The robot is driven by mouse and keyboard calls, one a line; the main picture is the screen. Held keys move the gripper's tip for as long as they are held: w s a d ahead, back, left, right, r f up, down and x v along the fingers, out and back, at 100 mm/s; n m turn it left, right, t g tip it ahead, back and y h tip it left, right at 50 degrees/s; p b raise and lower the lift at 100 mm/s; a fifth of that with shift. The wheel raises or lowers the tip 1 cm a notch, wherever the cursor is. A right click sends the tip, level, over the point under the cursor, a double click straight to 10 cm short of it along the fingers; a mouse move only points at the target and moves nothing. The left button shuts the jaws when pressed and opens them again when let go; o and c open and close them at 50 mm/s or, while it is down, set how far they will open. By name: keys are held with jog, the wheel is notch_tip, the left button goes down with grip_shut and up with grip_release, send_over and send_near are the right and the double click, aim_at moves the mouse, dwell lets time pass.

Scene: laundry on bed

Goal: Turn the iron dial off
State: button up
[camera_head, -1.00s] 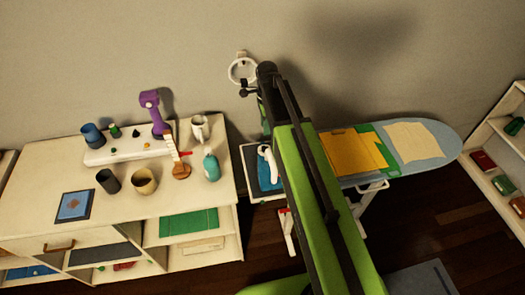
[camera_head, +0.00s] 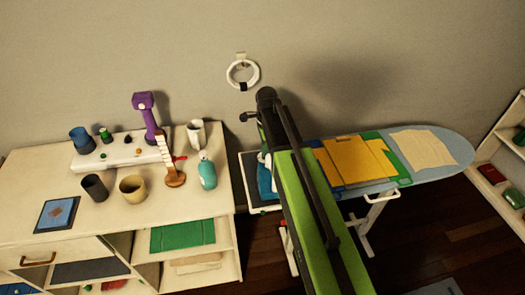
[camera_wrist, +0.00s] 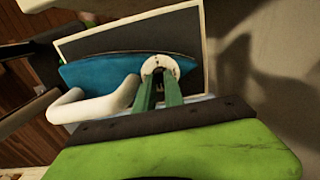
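The iron shows in the wrist view with a blue body (camera_wrist: 112,70), a white handle (camera_wrist: 92,104) and a round white dial (camera_wrist: 153,66). My gripper (camera_wrist: 159,84) has two green fingers with their tips at the dial. A narrow dark gap shows between the fingers. I cannot tell whether they are pressed on the dial or stand just off it. In the head view part of the blue iron (camera_head: 265,178) shows at the left end of the ironing board, and my arm hides the rest.
The ironing board (camera_head: 452,149) holds folded yellow cloth (camera_head: 352,160) and cream cloth (camera_head: 425,147). A cabinet (camera_head: 70,190) with cups, a teal bottle (camera_head: 207,172) and a purple object (camera_head: 146,112) stands close on the left. A white ring (camera_head: 243,73) is on the wall.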

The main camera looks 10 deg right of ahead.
grip_shut()
